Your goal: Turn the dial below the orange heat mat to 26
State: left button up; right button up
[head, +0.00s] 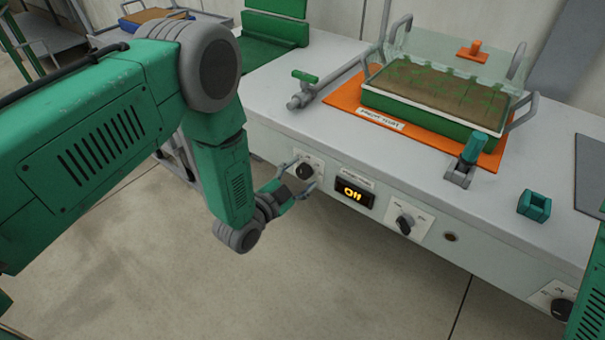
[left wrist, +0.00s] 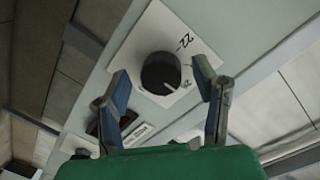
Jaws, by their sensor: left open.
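The orange heat mat (head: 345,108) lies on the bench under a green planting tray. My left gripper (head: 301,184) is open at the left dial. In the left wrist view the open fingers (left wrist: 162,68) stand apart on either side of a black dial (left wrist: 161,74) with a light pointer mark; "22" shows on its plate. I cannot tell whether the fingers touch it. My right gripper is out of view.
A tray (head: 428,112) of soil with a clear raised lid stands on the mat. A green-handled valve (head: 305,77), a teal-topped fitting (head: 468,153) and a teal block (head: 534,206) are on the bench. Another dial (head: 561,307) is at the lower right. The floor in front is clear.

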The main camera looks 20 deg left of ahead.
pick_arm(q)
jog(key=f+v, duration=0.1)
jog(key=v, duration=1)
jog(key=shift+r, duration=0.4)
jog(key=shift+s+a+f, duration=0.1)
jog(key=shift+s+a, duration=0.05)
jog(key=s+a+f+n+g+y, duration=0.2)
jog(key=s+g, duration=0.3)
jog(key=s, duration=0.3)
jog(key=s+a+f+n+g+y, duration=0.2)
jog(key=s+f+n+g, duration=0.3)
jog(key=s, duration=0.4)
jog(key=s+a+f+n+g+y, duration=0.1)
jog(key=s+a+f+n+g, duration=0.2)
jog(key=s, duration=0.5)
jog(key=shift+s+a+f+n+g+y, duration=0.25)
jog(key=shift+n+g+y, duration=0.25)
jog(key=shift+g, duration=0.7)
jog(key=shift+w, duration=0.1)
jog(key=shift+c, duration=0.4)
